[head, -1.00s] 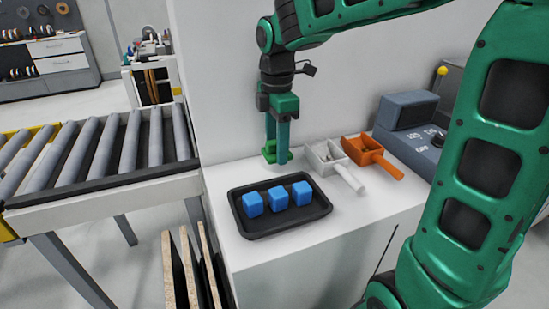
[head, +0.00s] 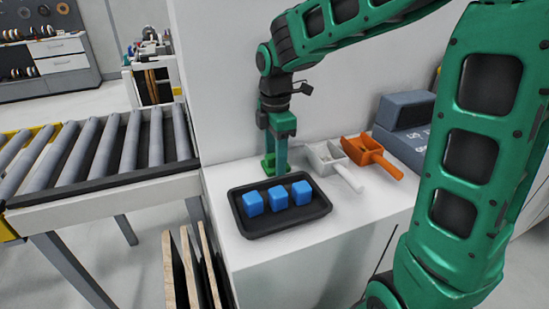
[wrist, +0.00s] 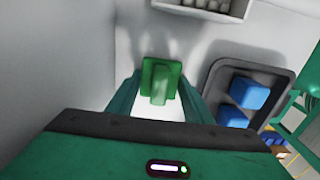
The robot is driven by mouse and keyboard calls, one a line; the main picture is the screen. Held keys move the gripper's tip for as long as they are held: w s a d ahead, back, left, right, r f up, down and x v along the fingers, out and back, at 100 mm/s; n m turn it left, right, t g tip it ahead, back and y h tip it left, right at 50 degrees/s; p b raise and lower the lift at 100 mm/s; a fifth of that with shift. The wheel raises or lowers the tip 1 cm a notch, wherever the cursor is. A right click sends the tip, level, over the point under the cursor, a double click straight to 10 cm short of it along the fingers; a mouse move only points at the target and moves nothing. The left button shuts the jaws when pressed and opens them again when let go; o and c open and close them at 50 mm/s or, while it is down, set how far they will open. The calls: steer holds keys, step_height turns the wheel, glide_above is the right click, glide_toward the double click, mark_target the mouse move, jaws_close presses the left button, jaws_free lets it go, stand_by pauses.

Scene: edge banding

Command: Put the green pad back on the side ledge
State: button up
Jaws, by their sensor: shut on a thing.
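The green pad (head: 267,164) is at the back left of the white ledge (head: 225,176), close to the wall and just behind the black tray. My gripper (head: 275,168) points straight down and is shut on the green pad. In the wrist view the pad (wrist: 161,72) shows as a flat green plate with a raised grip, which sits between my two fingers (wrist: 160,95). The pad looks level and is at or very near the white surface; I cannot tell whether it touches.
The black tray (head: 262,228) with blue cubes (head: 277,197) lies in front of the pad. A white scoop (head: 327,160) and an orange scoop (head: 372,154) lie to the right, before a grey-blue device (head: 404,125). A roller conveyor (head: 100,150) stands to the left.

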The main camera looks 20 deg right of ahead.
steer(key=shift+s+f, duration=0.1)
steer(key=shift+f, duration=0.15)
steer(key=shift+s+f, duration=0.25)
steer(key=shift+s, duration=0.05)
steer(key=o, duration=0.8)
steer(key=shift+o, duration=1.1)
steer(key=shift+w+f, duration=0.15)
steer(key=shift+w, duration=0.05)
steer(key=shift+w+r, duration=0.15)
steer(key=shift+r, duration=0.2)
step_height(320, 180, up, 13)
steer(key=shift+f, duration=0.1)
